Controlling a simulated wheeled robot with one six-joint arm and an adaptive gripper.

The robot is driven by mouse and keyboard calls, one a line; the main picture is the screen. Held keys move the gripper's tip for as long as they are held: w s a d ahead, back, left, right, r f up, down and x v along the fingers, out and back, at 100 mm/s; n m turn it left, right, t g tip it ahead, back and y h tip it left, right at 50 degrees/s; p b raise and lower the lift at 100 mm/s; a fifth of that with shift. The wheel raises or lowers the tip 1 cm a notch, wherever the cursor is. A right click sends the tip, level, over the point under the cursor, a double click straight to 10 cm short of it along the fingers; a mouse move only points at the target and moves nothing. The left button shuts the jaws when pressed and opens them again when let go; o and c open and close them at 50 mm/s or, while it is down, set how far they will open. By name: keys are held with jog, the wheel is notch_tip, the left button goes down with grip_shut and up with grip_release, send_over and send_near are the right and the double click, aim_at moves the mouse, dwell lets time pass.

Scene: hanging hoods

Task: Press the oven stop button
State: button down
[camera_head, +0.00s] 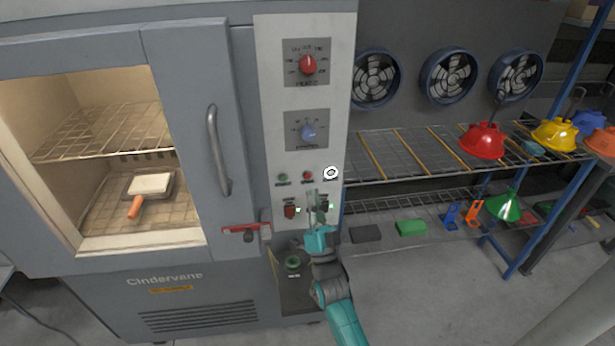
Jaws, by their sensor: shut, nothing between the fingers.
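The grey oven (180,270) fills the left half of the view, its door with a window and a vertical handle (217,150). Its light control panel (268,100) carries a red knob (307,65) above a blue knob (308,132). Below the knobs are a small green button (283,178) and a small red button (307,175); their labels are too small to read. My gripper (316,200) is shut and empty, in front of the lower panel just below the red button. I cannot tell whether it touches the panel. It partly hides the controls behind it.
A red switch (289,211) sits left of my gripper. A red latch (246,230) juts out by the door. A pan (150,186) is inside the oven. Right stands a wire rack (420,150) with hoods, including a red one (482,141). Floor (420,300) is clear at lower right.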

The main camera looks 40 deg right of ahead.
jog(key=shift+w+d, duration=0.65)
jog(key=shift+w, duration=0.25)
jog(key=shift+w+d, duration=0.6)
jog(key=shift+w, duration=0.3)
jog(key=shift+w+d, duration=0.2)
jog(key=shift+w, duration=0.15)
jog(key=shift+w+d, duration=0.2)
jog(key=shift+w, duration=0.1)
dwell(0.9)
jog(key=shift+s+a, duration=0.1)
jog(key=shift+s, duration=0.05)
jog(key=shift+s+a, duration=0.35)
jog(key=shift+s, duration=0.2)
dwell(0.4)
jog(key=shift+s+a, duration=0.7)
jog(key=shift+s, duration=0.35)
jog(key=shift+s+a, duration=0.7)
jog(key=shift+s, duration=0.3)
